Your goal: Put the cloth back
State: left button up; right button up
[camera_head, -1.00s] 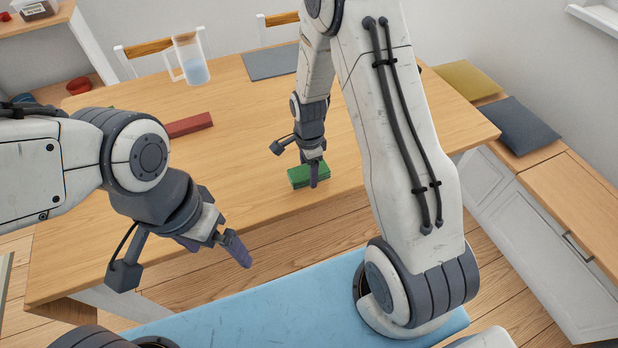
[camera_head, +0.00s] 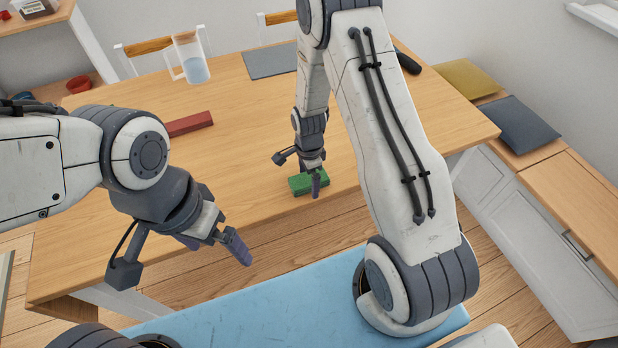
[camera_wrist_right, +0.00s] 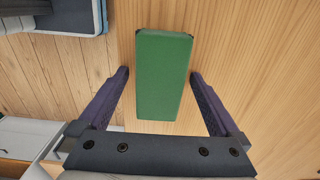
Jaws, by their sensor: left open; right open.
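A small green rectangular piece (camera_head: 299,186), perhaps the folded cloth, is at the near edge of the wooden table. Its upper face shows in the right wrist view (camera_wrist_right: 162,95). My right gripper (camera_head: 316,187) is at it, pointing down. In the right wrist view its open fingers (camera_wrist_right: 160,74) stand on either side of the piece, with a gap visible on each side. My left gripper (camera_head: 214,244) is open and empty, in front of the table's near edge and well left of the green piece.
A red block (camera_head: 189,124) lies on the wooden table (camera_head: 240,165). A pitcher (camera_head: 190,60) and a grey mat (camera_head: 271,61) are at the far side. A dark object (camera_head: 407,62) is partly hidden behind my right arm. Chairs stand beyond; cabinets are at right.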

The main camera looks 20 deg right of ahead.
aim_at(309, 178)
jog(key=shift+r, duration=0.1)
jog(key=shift+r, duration=0.25)
notch_tip(309, 178, up, 12)
jog(key=shift+f, duration=0.15)
notch_tip(309, 178, down, 12)
jog(key=shift+r, duration=0.1)
notch_tip(309, 178, up, 2)
jog(key=shift+r, duration=0.25)
dwell(0.5)
